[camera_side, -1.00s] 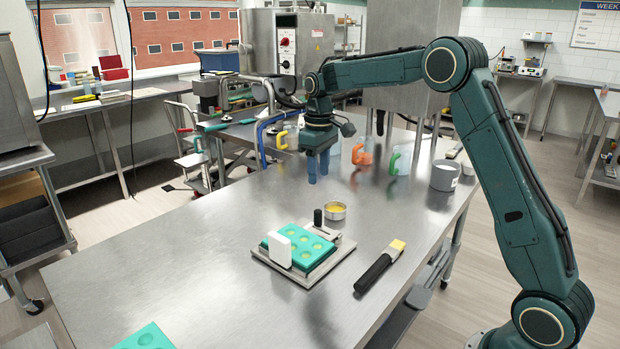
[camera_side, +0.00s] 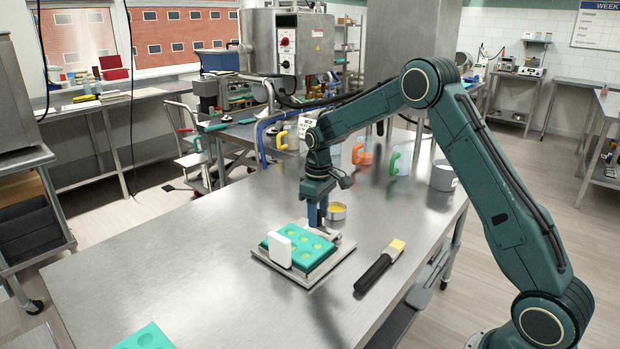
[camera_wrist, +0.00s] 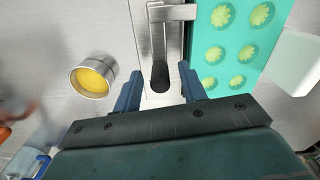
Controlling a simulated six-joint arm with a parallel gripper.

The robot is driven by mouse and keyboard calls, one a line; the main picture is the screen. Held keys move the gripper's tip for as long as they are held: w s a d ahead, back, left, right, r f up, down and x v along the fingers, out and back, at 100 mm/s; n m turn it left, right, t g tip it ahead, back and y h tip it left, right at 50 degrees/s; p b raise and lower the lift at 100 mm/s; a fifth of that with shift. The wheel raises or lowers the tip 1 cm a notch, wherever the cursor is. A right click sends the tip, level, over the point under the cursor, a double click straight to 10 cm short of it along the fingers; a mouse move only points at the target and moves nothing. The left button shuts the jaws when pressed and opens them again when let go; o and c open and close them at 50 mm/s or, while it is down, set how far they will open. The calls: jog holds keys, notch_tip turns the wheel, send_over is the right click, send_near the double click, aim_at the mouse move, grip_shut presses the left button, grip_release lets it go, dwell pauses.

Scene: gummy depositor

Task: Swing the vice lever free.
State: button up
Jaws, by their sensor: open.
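The vice (camera_side: 318,273) sits on the steel table and holds a teal mould (camera_side: 313,250) with several round yellowish cavities. A white block (camera_side: 279,250) stands at the mould's left edge. In the wrist view the vice lever (camera_wrist: 159,76) has a black handle end on a metal bar. My gripper (camera_side: 317,217) points down just above the lever, with its blue fingers apart. In the wrist view the fingers of my gripper (camera_wrist: 159,80) lie on either side of the black handle, with gaps on both sides. In the side view my fingers hide the lever.
A small metal tin of yellow stuff (camera_side: 336,211) stands close behind the vice. A black-handled brush (camera_side: 376,269) lies to the right. Several jugs, one with a green handle (camera_side: 393,162), stand farther back. The left part of the table (camera_side: 150,270) is mostly clear.

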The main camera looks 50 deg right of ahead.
jog(key=shift+f, duration=0.15)
grip_shut()
